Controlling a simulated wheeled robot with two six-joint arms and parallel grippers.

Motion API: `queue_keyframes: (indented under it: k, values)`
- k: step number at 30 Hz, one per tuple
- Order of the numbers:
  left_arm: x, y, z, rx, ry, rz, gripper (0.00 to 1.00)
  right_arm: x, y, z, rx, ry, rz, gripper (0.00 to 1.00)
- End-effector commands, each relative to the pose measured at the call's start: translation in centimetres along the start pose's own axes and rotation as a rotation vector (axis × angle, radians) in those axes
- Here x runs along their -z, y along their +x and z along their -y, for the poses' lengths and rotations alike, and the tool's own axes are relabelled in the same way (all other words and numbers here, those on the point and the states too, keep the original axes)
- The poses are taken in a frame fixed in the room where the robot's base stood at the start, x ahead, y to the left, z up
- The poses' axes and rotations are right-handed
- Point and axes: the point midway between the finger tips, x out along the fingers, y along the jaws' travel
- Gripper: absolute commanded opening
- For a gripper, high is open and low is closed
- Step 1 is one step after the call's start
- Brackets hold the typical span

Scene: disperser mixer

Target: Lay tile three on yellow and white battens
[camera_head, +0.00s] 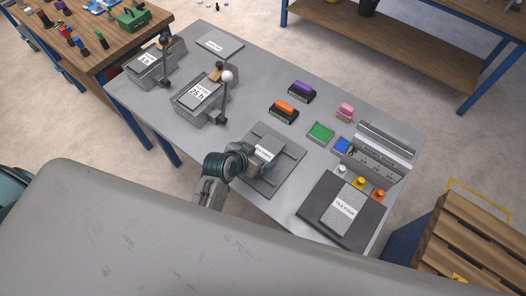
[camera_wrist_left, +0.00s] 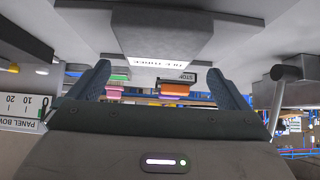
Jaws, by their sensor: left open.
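Tile three, with its printed label, lies on a grey slab (camera_head: 288,178) in the middle of the bench. In the left wrist view, which is upside down, the grey tile three (camera_wrist_left: 160,30) is ahead of the fingers. My left gripper (camera_head: 264,165) is at the tile's near side; in the wrist view its blue fingers (camera_wrist_left: 160,88) are spread apart, with nothing clearly held. White (camera_head: 342,169), yellow (camera_head: 360,183) and orange (camera_head: 378,196) ends stand in a row behind a dark slab bearing tile four (camera_head: 345,207). Whether they belong to battens I cannot tell. My right gripper is out of view.
A panel bow gauge (camera_head: 382,155) stands behind the coloured ends. Purple (camera_head: 302,90), orange (camera_head: 285,108) and pink (camera_head: 345,111) blocks and green (camera_head: 321,132) and blue (camera_head: 342,146) pads lie beyond. Two lever devices (camera_head: 203,96) (camera_head: 155,65) stand left.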

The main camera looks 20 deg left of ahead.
Motion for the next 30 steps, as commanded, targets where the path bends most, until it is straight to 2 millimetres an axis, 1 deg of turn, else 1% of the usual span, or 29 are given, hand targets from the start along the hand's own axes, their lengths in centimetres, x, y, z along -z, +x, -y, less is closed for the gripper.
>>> queue_keyframes:
  k: [1, 2, 6, 8, 11, 17, 18, 20, 24, 27, 28, 29, 30]
  values:
    - [0.4, 0.4, -0.1, -0.001, -0.001, 0.001, 0.98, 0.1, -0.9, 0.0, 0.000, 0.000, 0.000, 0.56]
    - [0.4, 0.8, -0.2, -0.001, -0.002, 0.002, 0.98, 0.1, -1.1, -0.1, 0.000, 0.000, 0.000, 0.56]
    - [0.3, 2.5, -0.2, 0.000, -0.001, 0.000, 0.98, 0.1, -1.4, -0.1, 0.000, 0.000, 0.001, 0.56]
    - [0.2, 2.9, -0.2, 0.000, -0.001, 0.001, 0.98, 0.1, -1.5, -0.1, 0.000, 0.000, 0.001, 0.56]
    - [0.1, 3.3, -0.2, 0.001, -0.001, -0.001, 0.98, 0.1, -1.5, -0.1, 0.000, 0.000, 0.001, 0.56]
    - [0.1, 3.3, -0.2, 0.001, -0.001, -0.001, 0.98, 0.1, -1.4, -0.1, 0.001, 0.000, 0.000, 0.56]
    - [0.1, 3.3, -0.2, 0.001, -0.001, -0.001, 0.90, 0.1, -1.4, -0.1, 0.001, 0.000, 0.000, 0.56]
    - [0.1, 3.3, -0.2, 0.001, -0.001, -0.001, 0.79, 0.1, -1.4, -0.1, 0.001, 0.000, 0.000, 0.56]
    - [0.1, 3.3, -0.2, 0.001, -0.001, -0.001, 0.51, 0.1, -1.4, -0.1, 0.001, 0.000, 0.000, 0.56]
    - [0.1, 3.3, -0.2, 0.001, -0.001, -0.001, 0.33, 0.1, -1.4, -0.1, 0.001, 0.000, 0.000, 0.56]
    - [0.3, 3.2, -0.2, 0.001, -0.001, -0.004, 0.33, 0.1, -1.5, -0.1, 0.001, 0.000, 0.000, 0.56]
    - [0.3, 3.2, -0.2, 0.001, -0.001, -0.003, 0.28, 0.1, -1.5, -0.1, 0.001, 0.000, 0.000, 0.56]
    - [0.3, 3.2, -0.2, 0.001, -0.001, -0.003, 0.28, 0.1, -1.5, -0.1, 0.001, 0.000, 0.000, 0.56]
